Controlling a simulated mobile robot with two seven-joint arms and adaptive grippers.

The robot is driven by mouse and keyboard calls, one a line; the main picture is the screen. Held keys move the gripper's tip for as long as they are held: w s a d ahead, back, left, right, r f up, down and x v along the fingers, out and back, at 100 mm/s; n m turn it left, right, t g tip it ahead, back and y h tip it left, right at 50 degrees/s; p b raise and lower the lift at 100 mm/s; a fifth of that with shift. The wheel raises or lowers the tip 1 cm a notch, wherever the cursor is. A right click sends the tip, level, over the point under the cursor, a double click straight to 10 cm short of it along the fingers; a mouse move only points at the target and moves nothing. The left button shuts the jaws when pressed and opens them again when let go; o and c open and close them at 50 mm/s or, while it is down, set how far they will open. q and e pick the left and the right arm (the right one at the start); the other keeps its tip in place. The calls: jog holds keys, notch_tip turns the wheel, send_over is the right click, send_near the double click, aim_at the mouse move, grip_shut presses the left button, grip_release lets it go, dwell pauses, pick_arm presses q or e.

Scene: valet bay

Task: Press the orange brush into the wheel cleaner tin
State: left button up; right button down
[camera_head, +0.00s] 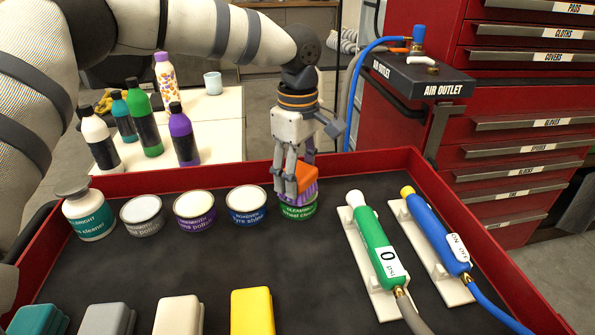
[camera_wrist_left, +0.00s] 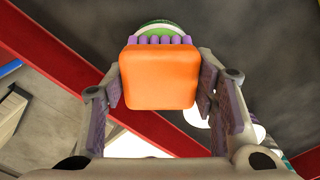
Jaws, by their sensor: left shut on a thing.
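The wheel cleaner tin (camera_head: 298,209) is green and stands in the red-rimmed tray at the right end of a row of tins. My left gripper (camera_head: 296,186) points down over it, shut on the orange brush (camera_head: 308,177). The brush's purple bristles are at the tin's top; I cannot tell how deep they sit. In the left wrist view the orange brush block (camera_wrist_left: 160,78) fills the space between the two fingers. Its bristles (camera_wrist_left: 160,40) overlap the green and white tin (camera_wrist_left: 163,26) behind. My right gripper is not in view.
Tyre, gloss and other polish tins (camera_head: 246,204) stand close to the left, with a white bottle (camera_head: 88,214). A green tool (camera_head: 375,247) and a blue tool (camera_head: 438,232) lie on holders to the right. Coloured blocks (camera_head: 252,311) line the front. The tray's middle is clear.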

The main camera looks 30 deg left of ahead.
aim_at(298, 170)
pick_arm(q)
jog(key=shift+f, duration=0.15)
